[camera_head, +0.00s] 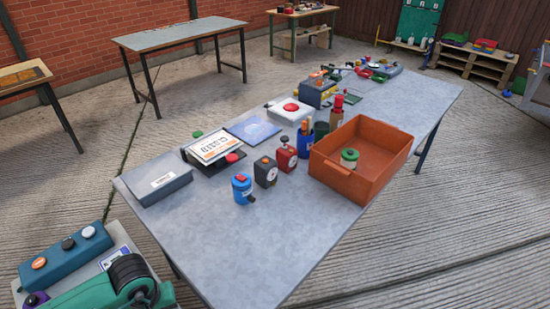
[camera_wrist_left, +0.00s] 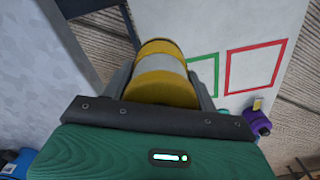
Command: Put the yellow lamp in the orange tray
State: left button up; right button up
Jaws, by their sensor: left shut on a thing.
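In the left wrist view my left gripper (camera_wrist_left: 165,70) is shut on the yellow lamp (camera_wrist_left: 163,90), a yellow cylinder with a pale band. The lamp does not show in the head view. There, a green and black part of my left arm is at the lower left, beside the long table's near left corner. The orange tray (camera_head: 339,178) is an open box on the right half of the long table, well away from that arm. A green-topped can (camera_head: 349,160) stands inside it. My right gripper is not in view.
The long grey table (camera_head: 262,240) has a clear front part. Left of the tray are a red container (camera_head: 286,158), a dark container (camera_head: 265,173), a blue can (camera_head: 242,187) and a grey box (camera_head: 158,186). A teal button box (camera_head: 65,255) lies at lower left.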

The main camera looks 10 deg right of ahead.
aim_at(369, 157)
jog(key=l+u, duration=0.15)
jog(key=u, duration=0.35)
jog(key=k+l+u, duration=0.1)
jog(key=u, duration=0.35)
jog(key=l+u, duration=0.1)
jog(key=u, duration=0.4)
jog(key=k+u, duration=0.15)
jog(key=u, duration=0.3)
jog(key=k+l+u, duration=0.1)
jog(key=u, duration=0.4)
jog(key=k+l+u, duration=0.1)
jog(key=k+u, duration=0.4)
jog(key=z, duration=0.45)
jog(key=k+l+z, duration=0.1)
jog(key=z, duration=0.3)
jog(key=l+z, duration=0.1)
jog(key=z, duration=0.8)
jog(key=l+z, duration=0.2)
jog(key=z, duration=0.25)
jog(key=l+z, duration=0.1)
jog(key=z, duration=0.3)
jog(key=k, duration=0.05)
